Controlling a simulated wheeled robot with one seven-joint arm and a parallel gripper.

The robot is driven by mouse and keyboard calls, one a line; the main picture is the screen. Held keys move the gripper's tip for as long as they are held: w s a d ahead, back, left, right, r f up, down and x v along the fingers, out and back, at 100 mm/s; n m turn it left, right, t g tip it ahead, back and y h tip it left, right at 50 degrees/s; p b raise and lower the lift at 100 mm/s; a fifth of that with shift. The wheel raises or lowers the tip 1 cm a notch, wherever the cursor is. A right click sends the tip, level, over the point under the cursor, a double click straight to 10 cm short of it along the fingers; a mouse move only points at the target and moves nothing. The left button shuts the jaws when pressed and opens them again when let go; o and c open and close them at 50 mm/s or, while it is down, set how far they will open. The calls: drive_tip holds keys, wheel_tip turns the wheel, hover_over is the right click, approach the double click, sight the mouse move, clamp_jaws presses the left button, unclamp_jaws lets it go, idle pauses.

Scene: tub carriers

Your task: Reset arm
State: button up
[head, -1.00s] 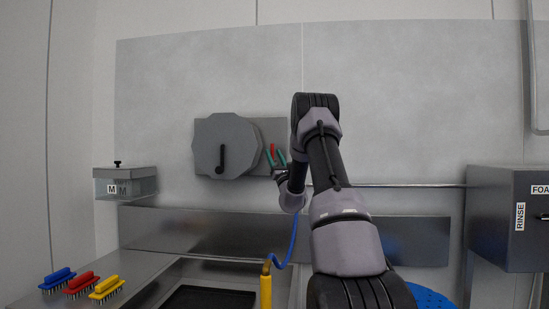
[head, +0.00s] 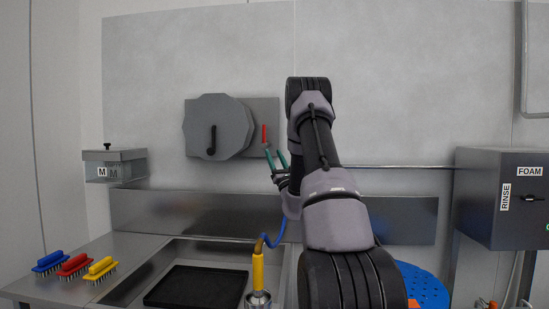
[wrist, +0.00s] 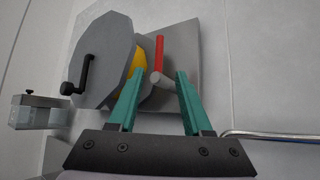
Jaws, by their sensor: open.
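My gripper (head: 275,158) is open, with two green fingers and nothing between them. In the head view it is raised in front of the back wall, just right of the grey reel-like disc (head: 218,127). In the wrist view my gripper (wrist: 154,88) points up at the wall plate (wrist: 196,72). A red lever (wrist: 159,55) on a grey stub shows beyond and between the fingertips, apart from them as far as I can tell. The red lever also shows in the head view (head: 264,134). My arm hides part of the wall and counter.
Blue (head: 48,262), red (head: 75,265) and yellow (head: 100,269) brushes stand on the left counter. A sink with a black tray (head: 196,286) lies front centre, beside a yellow-handled hose (head: 258,272). A grey RINSE/FOAM box (head: 500,195) is at right, a blue perforated disc (head: 424,290) below.

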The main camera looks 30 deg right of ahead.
idle(0.3)
drive_tip(key=s+a+r+n+g+y, duration=0.2)
drive_tip(key=a+r+n+g+y, duration=0.15)
drive_tip(key=a+n+y, duration=0.35)
drive_tip(key=s+a+r+n+g+y, duration=0.25)
drive_tip(key=a+n+g+y, duration=0.2)
drive_tip(key=a, duration=0.45)
drive_tip(key=s+a+r+n+g+y, duration=0.3)
drive_tip(key=a+n+g+y, duration=0.2)
drive_tip(key=a+y, duration=0.25)
drive_tip(key=s+a+n+g, duration=0.5)
drive_tip(key=s+a+g, duration=0.1)
drive_tip(key=s+a, duration=0.15)
drive_tip(key=s+a+f+n+g+h, duration=0.2)
drive_tip(key=s+f+n+g+h, duration=0.15)
drive_tip(key=s, duration=0.35)
drive_tip(key=s+a+f+n+g+h, duration=0.2)
drive_tip(key=s+a+f+h, duration=0.15)
drive_tip(key=s, duration=0.45)
drive_tip(key=s+d+f+n+t+h, duration=0.1)
drive_tip(key=s+d+n+t+h, duration=0.4)
drive_tip(key=s+d+h, duration=0.2)
drive_tip(key=d+h, duration=0.2)
drive_tip(key=d, duration=0.2)
drive_tip(key=shift+s+f+h, duration=0.25)
drive_tip(key=shift+f+h, duration=0.05)
drive_tip(key=shift+f, duration=0.1)
